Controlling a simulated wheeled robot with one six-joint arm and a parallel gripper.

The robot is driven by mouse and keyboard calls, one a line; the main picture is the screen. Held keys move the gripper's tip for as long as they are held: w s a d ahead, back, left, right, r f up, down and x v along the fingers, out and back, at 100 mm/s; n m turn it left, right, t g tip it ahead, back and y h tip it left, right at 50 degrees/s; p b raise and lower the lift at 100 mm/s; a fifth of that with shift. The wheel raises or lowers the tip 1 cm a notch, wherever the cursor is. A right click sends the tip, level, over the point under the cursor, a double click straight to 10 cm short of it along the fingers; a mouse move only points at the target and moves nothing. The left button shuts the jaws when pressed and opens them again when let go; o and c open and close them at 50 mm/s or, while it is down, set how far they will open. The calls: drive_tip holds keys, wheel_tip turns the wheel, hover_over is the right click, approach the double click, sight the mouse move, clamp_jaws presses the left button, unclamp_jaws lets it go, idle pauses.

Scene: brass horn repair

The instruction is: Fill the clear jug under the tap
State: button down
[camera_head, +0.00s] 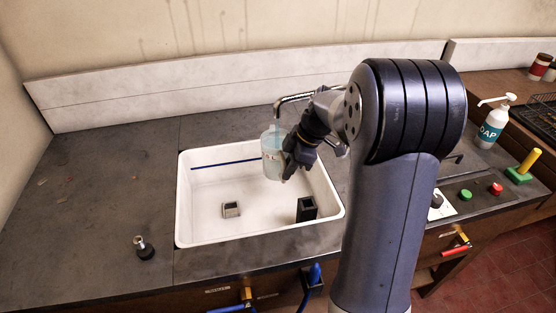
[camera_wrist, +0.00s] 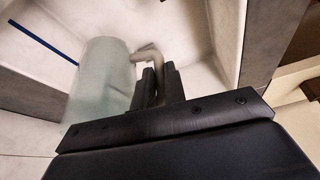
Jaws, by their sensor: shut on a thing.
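The clear jug (camera_head: 271,155) is held over the white sink (camera_head: 190,225) near its back right, and looks upright. My gripper (camera_head: 292,160) is shut on the jug at its right side, seemingly at the handle. In the wrist view the pale jug (camera_wrist: 103,75) is left of my gripper's fingers (camera_wrist: 160,85), which close around a curved handle. The tap (camera_head: 290,99) is a metal spout behind the sink, with its end just above the jug.
In the sink lie a small grey block (camera_head: 231,209) and a black square holder (camera_head: 306,209). A blue line marks the sink's back wall. A dark knob (camera_head: 145,250) is on the left counter. A soap bottle (camera_head: 492,124) and coloured buttons (camera_head: 465,195) are at right.

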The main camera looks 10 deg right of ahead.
drive_tip(key=shift+s+r+b, duration=0.2)
drive_tip(key=shift+s+b, duration=0.35)
drive_tip(key=shift+s, duration=1.45)
drive_tip(key=shift+s+r+b, duration=0.15)
drive_tip(key=shift+s+b, duration=0.4)
drive_tip(key=shift+s, duration=1.4)
drive_tip(key=shift+s+r+b, duration=0.2)
drive_tip(key=shift+s+b, duration=0.35)
drive_tip(key=shift+s, duration=1.45)
